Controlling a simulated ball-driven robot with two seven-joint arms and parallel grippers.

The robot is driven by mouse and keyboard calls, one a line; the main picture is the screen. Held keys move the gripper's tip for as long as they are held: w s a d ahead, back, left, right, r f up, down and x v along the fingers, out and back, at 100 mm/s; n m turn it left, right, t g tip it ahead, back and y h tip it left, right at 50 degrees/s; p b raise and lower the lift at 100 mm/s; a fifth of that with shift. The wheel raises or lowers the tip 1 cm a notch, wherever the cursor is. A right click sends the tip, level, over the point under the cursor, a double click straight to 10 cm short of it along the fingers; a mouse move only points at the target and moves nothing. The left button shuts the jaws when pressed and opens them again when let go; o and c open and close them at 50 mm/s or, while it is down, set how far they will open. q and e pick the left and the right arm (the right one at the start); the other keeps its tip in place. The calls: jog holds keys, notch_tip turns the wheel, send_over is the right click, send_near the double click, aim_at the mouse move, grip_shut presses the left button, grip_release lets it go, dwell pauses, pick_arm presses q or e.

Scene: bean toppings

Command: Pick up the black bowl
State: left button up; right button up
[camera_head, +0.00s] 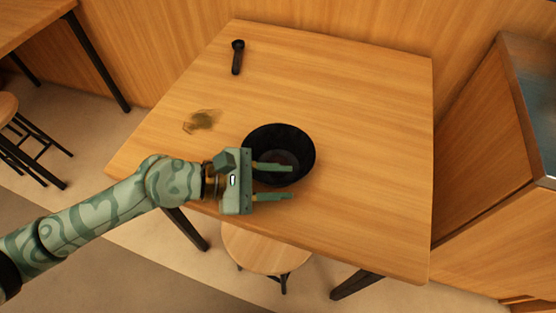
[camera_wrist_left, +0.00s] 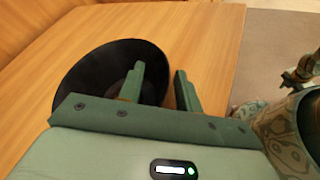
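The black bowl (camera_head: 262,137) stands upright on the wooden table, near its front edge. It looks mostly empty and dark inside. In the left wrist view the bowl (camera_wrist_left: 92,78) is at upper left, partly behind one finger. My left gripper (camera_head: 291,181) is open at the bowl's front side. One finger shows over the bowl's interior and the other just outside its front rim. The left wrist view also shows the open gripper (camera_wrist_left: 160,70), with the bowl's edge seen between the fingers. I cannot tell whether a finger touches the bowl. My right gripper is not in view.
A small blurred brownish item (camera_head: 201,120) is left of the bowl. The table's right half (camera_head: 375,150) is clear. A stool (camera_head: 266,248) stands below the front edge; a counter (camera_head: 490,140) is at right.

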pick_arm(q)
grip_shut()
